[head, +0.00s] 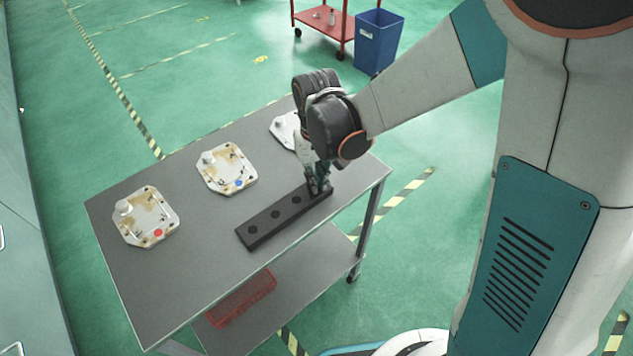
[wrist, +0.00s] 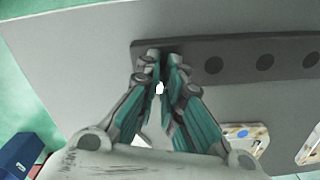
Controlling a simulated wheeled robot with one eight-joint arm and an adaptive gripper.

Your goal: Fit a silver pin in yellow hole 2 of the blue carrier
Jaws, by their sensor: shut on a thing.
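The blue carrier (head: 222,171) is a pale casting with a blue dot and yellowish patches, lying in the middle of the table; its hole numbers are too small to read. Part of it also shows at the lower right of the wrist view (wrist: 238,146). My gripper (head: 318,187) points down at the right end of a black bar (head: 263,236). In the wrist view my gripper (wrist: 161,62) is shut on a small bright piece, apparently a silver pin (wrist: 159,88), mostly hidden by the fingers. I cannot tell whether the pin is still in the bar.
A casting with a red dot (head: 140,232) lies at the left of the table (head: 205,290). A third casting (head: 283,130) is partly hidden behind my gripper. The bar shows dark round holes. A red basket (head: 240,298) is on the lower shelf; a blue bin (head: 377,40) stands behind.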

